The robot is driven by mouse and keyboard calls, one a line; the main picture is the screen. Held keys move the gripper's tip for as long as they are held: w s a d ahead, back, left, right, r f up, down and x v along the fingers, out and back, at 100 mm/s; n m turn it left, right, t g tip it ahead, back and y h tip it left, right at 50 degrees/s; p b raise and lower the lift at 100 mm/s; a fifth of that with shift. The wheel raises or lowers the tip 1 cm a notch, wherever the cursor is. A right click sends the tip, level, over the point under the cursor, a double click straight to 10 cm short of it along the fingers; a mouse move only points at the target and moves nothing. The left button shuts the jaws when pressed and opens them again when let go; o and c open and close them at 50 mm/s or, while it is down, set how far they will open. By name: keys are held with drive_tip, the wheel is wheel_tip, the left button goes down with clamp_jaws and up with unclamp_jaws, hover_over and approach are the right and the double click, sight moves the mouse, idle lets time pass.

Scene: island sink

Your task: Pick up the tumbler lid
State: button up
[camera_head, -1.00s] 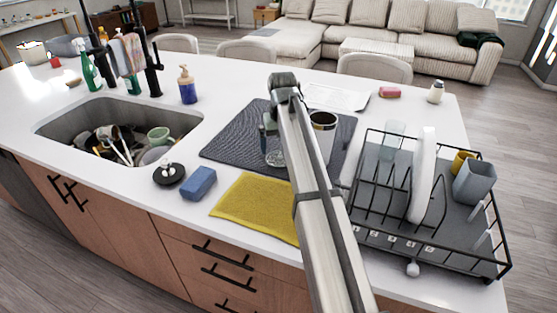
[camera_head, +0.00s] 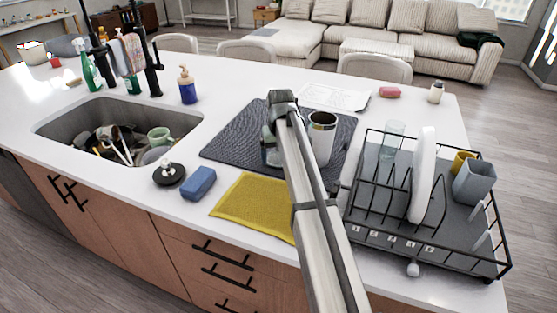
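My arm reaches up the middle of the view over the dark mat (camera_head: 232,140). My gripper (camera_head: 268,150) is mostly hidden behind my own arm, and its fingers cannot be made out. A steel tumbler (camera_head: 322,140) with an open top stands on the mat just right of my arm. No tumbler lid can be identified for certain. A round black disc with a pale knob (camera_head: 168,175) lies on the counter by the sink, left of the mat; I cannot tell whether it is the lid. A clear glass-like thing beside my arm's end is largely covered.
A wire dish rack (camera_head: 425,255) with a white plate and cups stands at the right. A yellow cloth (camera_head: 250,207) and blue sponge (camera_head: 198,183) lie in front of the mat. The sink (camera_head: 60,131) with dishes is at the left. A soap bottle (camera_head: 187,90) stands behind it.

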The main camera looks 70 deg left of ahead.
drive_tip(key=c, duration=0.3)
wheel_tip(320, 180, up, 9)
drive_tip(key=shift+r, duration=0.2)
drive_tip(key=w+d+r+m, duration=0.2)
drive_tip(key=w+r, duration=0.4)
drive_tip(key=r, duration=0.1)
drive_tip(key=w+d+r+m, duration=0.2)
drive_tip(key=w+d+r, duration=0.1)
drive_tip(key=w+r, duration=0.3)
drive_tip(key=shift+r+m+t, duration=0.3)
drive_tip(key=shift+r, duration=0.3)
